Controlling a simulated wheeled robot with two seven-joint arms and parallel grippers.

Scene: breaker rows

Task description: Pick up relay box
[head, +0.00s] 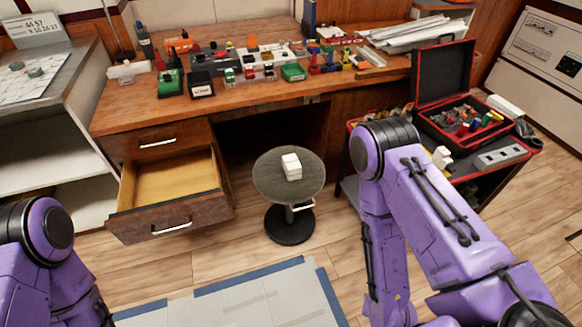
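A small white box (291,166), two blocks high in look, stands on the round grey stool (265,186) in front of the desk. It is the thing that best fits the relay box, but I can read no label on it. Nothing touches it except the stool top. My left arm shows at the lower left and my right arm at the right, both bent with their lower parts running down. Neither gripper is in view.
The wooden desk (130,108) holds many small coloured parts, and its lower drawer (165,185) is pulled open and empty. At the right, a cart carries an open black and red case (440,72) and a power strip (500,156). A grey-blue mat (250,300) lies on the floor.

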